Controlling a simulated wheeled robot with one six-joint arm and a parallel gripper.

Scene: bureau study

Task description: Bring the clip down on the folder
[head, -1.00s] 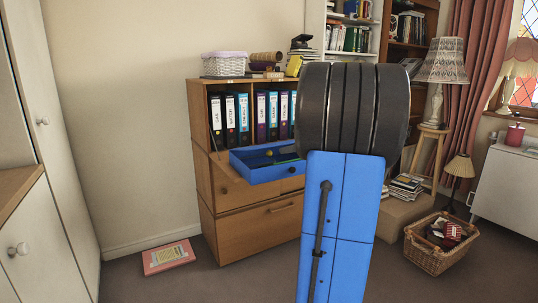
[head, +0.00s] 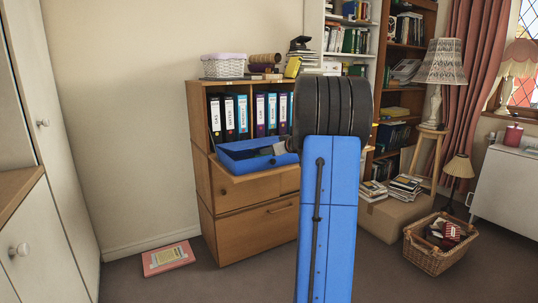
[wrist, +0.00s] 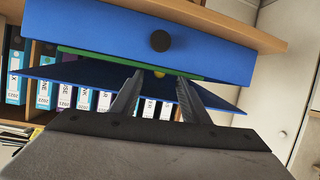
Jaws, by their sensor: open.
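The blue box folder (head: 245,162) lies on the ledge of the wooden cabinet, below the binders. Its near face, with a round dark finger hole (wrist: 160,41), fills the top of the wrist view. A green strip (wrist: 100,53) runs along that face, and a small yellow piece (wrist: 159,74) shows behind it. The folder's blue inside (wrist: 85,75) shows beyond. My gripper (wrist: 156,80) is open, its two dark fingers reaching over the folder, with nothing clearly between them. I cannot make out the clip in either view. My arm covers the folder's right side in the head view.
Binders (head: 243,115) stand upright in the wooden cabinet (head: 258,235) behind the folder. A white basket (head: 222,66) sits on top. A pink book (head: 170,258) lies on the floor at the left, and a wicker basket (head: 434,254) stands at the right.

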